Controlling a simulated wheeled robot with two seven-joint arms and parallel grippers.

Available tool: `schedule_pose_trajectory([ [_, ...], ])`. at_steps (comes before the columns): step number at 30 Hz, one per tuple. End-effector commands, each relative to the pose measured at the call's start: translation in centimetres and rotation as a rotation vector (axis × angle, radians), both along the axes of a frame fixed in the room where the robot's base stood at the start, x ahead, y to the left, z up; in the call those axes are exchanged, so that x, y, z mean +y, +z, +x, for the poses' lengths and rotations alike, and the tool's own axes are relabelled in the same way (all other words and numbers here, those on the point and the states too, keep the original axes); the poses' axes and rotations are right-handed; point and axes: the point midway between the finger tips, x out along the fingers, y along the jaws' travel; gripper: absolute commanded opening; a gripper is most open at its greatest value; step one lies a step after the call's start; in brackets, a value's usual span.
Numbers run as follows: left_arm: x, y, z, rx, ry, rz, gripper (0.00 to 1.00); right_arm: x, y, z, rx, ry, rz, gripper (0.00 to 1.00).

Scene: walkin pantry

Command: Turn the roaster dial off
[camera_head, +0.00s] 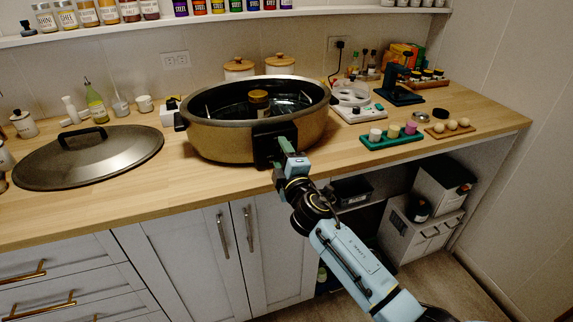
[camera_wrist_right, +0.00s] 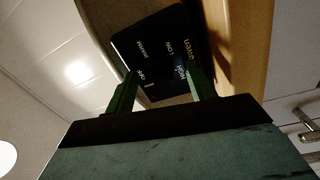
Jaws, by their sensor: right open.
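The roaster (camera_head: 215,146) is a large bronze oval pan with a dark rim, standing uncovered on the wooden counter. Its black control panel (camera_head: 263,143) faces front. In the right wrist view the panel (camera_wrist_right: 150,45) carries white labels, among them LOW, and a small white mark between the fingers. The dark dial cannot be clearly told from the panel. My right gripper (camera_head: 286,146) is at the panel; in its wrist view the two green fingers (camera_wrist_right: 163,85) are spread apart in front of the panel. Contact with the dial cannot be told. My left gripper is not in view.
The roaster lid (camera_head: 90,160) lies left of the pan. A jar (camera_head: 259,100) shows inside the pan. A green tray (camera_head: 391,138) with small jars and a white scale (camera_head: 358,111) stand to the right. Cabinet doors (camera_head: 185,255) are below; a shelf of jars runs above.

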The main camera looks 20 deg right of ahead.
Motion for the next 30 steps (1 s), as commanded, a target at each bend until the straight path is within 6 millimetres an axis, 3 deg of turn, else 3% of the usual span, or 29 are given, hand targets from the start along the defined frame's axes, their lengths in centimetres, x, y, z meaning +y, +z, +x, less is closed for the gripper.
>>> schedule_pose_trajectory([
  [5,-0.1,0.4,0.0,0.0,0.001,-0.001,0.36,-0.1,-0.1,-2.0,0.002,0.0,0.001,0.55],
  [18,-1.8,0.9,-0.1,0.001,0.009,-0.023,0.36,-0.2,-0.8,-10.9,0.003,0.0,-0.001,0.55],
  [24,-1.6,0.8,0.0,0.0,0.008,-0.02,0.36,-0.3,-0.9,-12.8,0.002,0.0,0.0,0.55],
  [30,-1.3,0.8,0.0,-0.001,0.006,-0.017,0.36,-0.3,-0.9,-13.2,0.002,-0.001,-0.001,0.55],
])
